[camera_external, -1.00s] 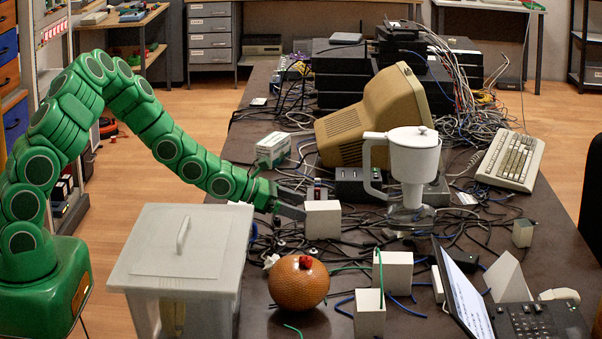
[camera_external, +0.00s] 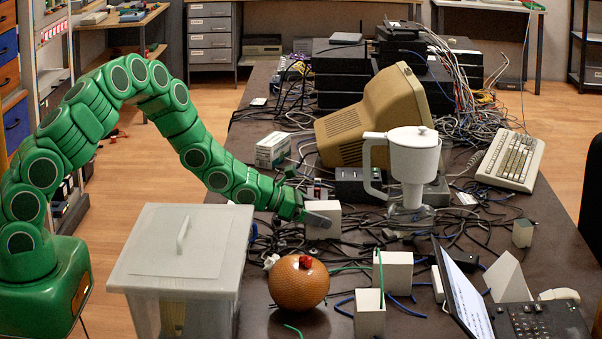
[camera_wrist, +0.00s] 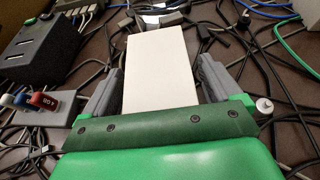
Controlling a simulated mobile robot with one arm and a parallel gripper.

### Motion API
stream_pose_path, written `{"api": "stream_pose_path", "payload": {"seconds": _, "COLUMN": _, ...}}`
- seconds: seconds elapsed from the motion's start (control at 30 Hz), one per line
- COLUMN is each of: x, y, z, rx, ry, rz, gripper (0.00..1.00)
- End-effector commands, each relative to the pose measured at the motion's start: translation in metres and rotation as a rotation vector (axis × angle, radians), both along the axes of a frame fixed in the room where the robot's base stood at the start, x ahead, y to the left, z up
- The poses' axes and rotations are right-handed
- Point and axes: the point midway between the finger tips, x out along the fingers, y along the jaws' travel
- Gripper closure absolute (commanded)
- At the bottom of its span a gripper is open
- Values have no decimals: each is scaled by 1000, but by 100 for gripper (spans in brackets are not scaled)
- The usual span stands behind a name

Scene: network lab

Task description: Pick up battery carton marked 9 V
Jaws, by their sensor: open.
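A plain white box (camera_external: 330,212) stands upright on the dark table, right at the end of my arm. In the wrist view this white box (camera_wrist: 161,60) lies between my two grey fingers, one on each side. My gripper (camera_external: 318,219) is open, and one finger covers part of the box's front in the external view. In the wrist view my gripper (camera_wrist: 160,75) shows slim gaps beside the box; I cannot tell whether a finger touches it. No 9 V mark is readable on it. Two similar white boxes (camera_external: 393,271) (camera_external: 369,313) stand nearer the camera.
Loose cables surround the box. A black box (camera_wrist: 40,45) and a strip with coloured switches (camera_wrist: 38,102) are to its left in the wrist view. A lidded bin (camera_external: 182,262), an orange ball-shaped object (camera_external: 298,284) and a white pitcher (camera_external: 413,160) stand nearby.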

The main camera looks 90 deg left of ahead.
Motion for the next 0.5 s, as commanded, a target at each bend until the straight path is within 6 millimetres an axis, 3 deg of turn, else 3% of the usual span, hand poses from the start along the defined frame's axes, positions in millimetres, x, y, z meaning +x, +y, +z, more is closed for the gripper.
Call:
{"api": "stream_pose_path", "payload": {"seconds": 0.43, "x": 10, "y": 1, "z": -4, "rx": 0, "ry": 1, "rz": 0, "gripper": 8}}
{"api": "stream_pose_path", "payload": {"seconds": 0.5, "x": 10, "y": 1, "z": -4, "rx": 0, "ry": 1, "rz": 0, "gripper": 18}}
